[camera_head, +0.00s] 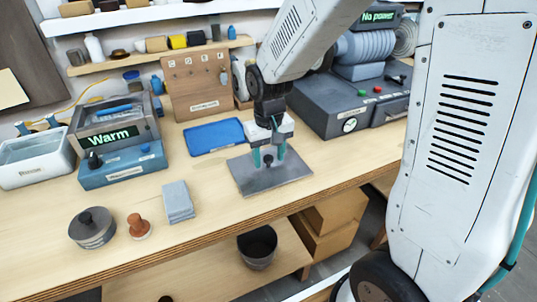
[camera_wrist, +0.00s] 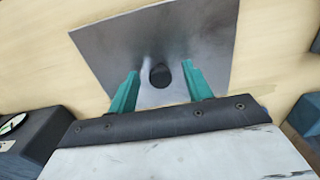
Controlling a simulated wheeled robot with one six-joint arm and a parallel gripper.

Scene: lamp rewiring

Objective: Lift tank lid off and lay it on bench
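A flat grey square plate with a dark round knob, which looks like the tank lid (camera_head: 246,181), lies on the wooden bench (camera_head: 330,187) near its front edge. In the wrist view the lid (camera_wrist: 205,40) lies flat on the wood. My gripper (camera_head: 268,158) points down over the lid's middle. Its teal fingers stand on either side of the knob (camera_wrist: 160,75), with a visible gap on each side. A blue-grey unit with a "Warm" display (camera_head: 122,165), which may be the tank, stands at the left; a blue item shows at its top.
A blue tray (camera_head: 213,136) lies behind the lid. Grey blocks (camera_head: 178,202), a round dark-knobbed pot (camera_head: 92,228) and a copper-coloured knobbed piece (camera_head: 138,227) stand front left. A dark grey machine (camera_head: 335,108) stands back right. Bare bench lies left of the lid.

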